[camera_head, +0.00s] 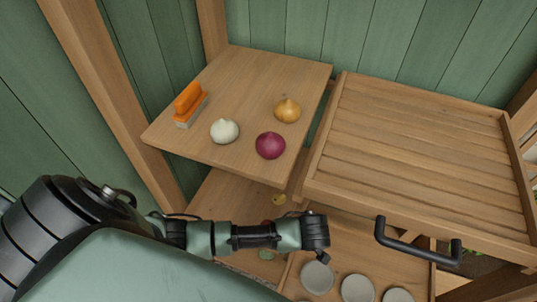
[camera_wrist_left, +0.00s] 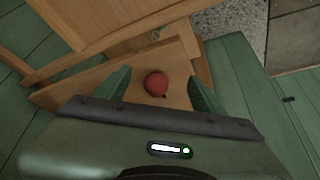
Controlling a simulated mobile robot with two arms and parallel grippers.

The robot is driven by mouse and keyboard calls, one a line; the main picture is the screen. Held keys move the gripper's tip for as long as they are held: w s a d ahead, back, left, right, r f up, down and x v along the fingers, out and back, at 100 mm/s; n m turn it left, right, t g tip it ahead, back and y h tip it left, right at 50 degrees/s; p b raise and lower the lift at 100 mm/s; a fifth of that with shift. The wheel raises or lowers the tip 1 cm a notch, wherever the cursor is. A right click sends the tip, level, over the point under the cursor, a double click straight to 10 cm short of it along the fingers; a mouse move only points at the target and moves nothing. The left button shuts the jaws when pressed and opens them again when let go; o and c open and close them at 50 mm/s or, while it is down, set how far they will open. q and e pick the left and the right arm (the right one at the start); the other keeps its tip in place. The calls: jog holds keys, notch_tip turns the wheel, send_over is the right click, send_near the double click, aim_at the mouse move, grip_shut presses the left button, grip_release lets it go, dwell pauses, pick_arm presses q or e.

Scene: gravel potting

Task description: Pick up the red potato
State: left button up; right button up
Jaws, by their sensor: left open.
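The red potato (camera_wrist_left: 156,83) is a round, dull red thing on a wooden shelf board in the left wrist view. It lies between the two green fingers of my left gripper (camera_wrist_left: 159,74), which are spread apart with a gap on each side of it. I cannot tell how far the fingertips are above the board. In the head view my left arm reaches across the lower shelf, and its fingers are hidden. A small reddish patch shows behind the arm there; I cannot be sure it is the potato. My right gripper is not in view.
An upper shelf (camera_head: 235,80) holds a purple onion (camera_head: 270,145), a yellow onion (camera_head: 287,110), a white bulb (camera_head: 224,131) and an orange-handled brush (camera_head: 189,101). To the right are a slatted wooden top (camera_head: 415,150), a black handle (camera_head: 415,243) and several grey discs (camera_head: 317,277) below.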

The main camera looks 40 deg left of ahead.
pick_arm(q)
jog(key=a, duration=0.1)
jog(key=w+a, duration=0.1)
jog(key=a, duration=0.1)
jog(key=shift+w+a, duration=0.2)
jog(key=shift+a, duration=0.1)
jog(key=x, duration=0.5)
jog(key=shift+w+a, duration=0.1)
jog(key=shift+a, duration=0.3)
jog(key=c, duration=1.4)
jog(key=shift+c, duration=0.3)
jog(key=shift+r, duration=0.15)
